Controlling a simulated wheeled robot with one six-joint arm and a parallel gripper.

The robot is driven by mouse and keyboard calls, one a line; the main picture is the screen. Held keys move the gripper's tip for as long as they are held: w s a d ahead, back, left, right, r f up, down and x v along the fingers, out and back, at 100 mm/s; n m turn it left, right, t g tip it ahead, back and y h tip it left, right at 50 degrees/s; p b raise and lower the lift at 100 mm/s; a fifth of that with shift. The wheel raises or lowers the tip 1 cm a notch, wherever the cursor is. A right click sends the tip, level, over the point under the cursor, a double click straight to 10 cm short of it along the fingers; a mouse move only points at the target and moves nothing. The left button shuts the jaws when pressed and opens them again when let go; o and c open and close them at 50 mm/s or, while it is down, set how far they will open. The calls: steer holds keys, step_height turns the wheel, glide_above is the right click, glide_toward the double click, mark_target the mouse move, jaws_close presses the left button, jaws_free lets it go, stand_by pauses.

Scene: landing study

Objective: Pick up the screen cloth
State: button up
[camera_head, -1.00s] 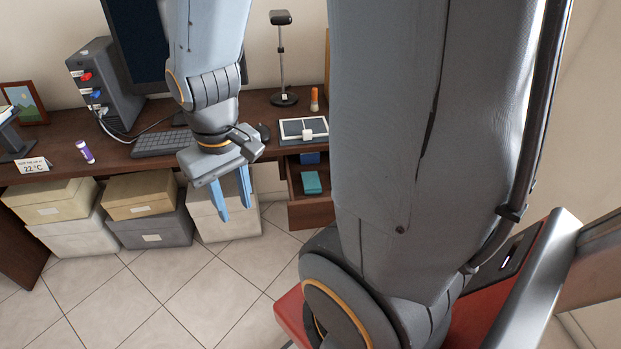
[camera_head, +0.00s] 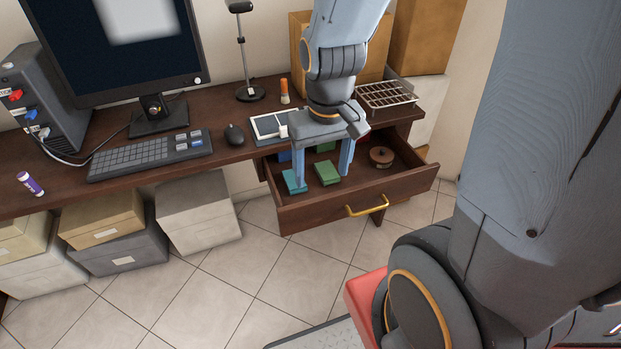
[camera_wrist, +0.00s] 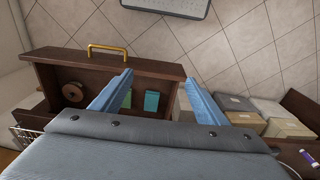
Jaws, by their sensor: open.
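The open drawer (camera_head: 300,218) under the desk holds several small flat items. A teal folded piece (camera_head: 291,182) and a green block-like piece (camera_head: 327,172) lie near its front; the teal one also shows in the wrist view (camera_wrist: 152,101), beside the green one (camera_wrist: 126,98). A blue piece (camera_head: 284,155) and another green piece (camera_head: 326,147) lie behind, partly hidden. I cannot tell for sure which is the screen cloth. My gripper (camera_head: 323,178) is open and empty, pointing down over the drawer, its fingers overlapping the teal and green pieces in the head view.
A brown round spool (camera_head: 381,156) sits at the drawer's right. The drawer's front has a yellow handle (camera_head: 367,206). On the desk are a tablet (camera_head: 268,125), an orange tube (camera_head: 284,92), a mouse (camera_head: 234,134), a lamp (camera_head: 243,60) and a wire rack (camera_head: 386,95). Boxes (camera_head: 198,213) stand below.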

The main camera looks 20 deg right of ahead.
steer(key=w+f+t, duration=0.1)
steer(key=w+f, duration=0.6)
steer(key=w, duration=0.2)
steer(key=t, duration=0.3)
glide_toward(294, 180)
steer(key=shift+a+f, duration=0.1)
steer(key=shift+a, duration=0.2)
steer(key=shift+x, duration=1.55)
steer(key=shift+d+p+x, duration=0.2)
steer(key=shift+p+x, duration=0.05)
steer(key=shift+x, duration=1.05)
steer(key=shift+d+p+x, duration=0.2)
steer(key=shift+p+x, duration=0.05)
steer(key=shift+x, duration=1)
steer(key=c, duration=1.1)
steer(key=shift+c, duration=0.2)
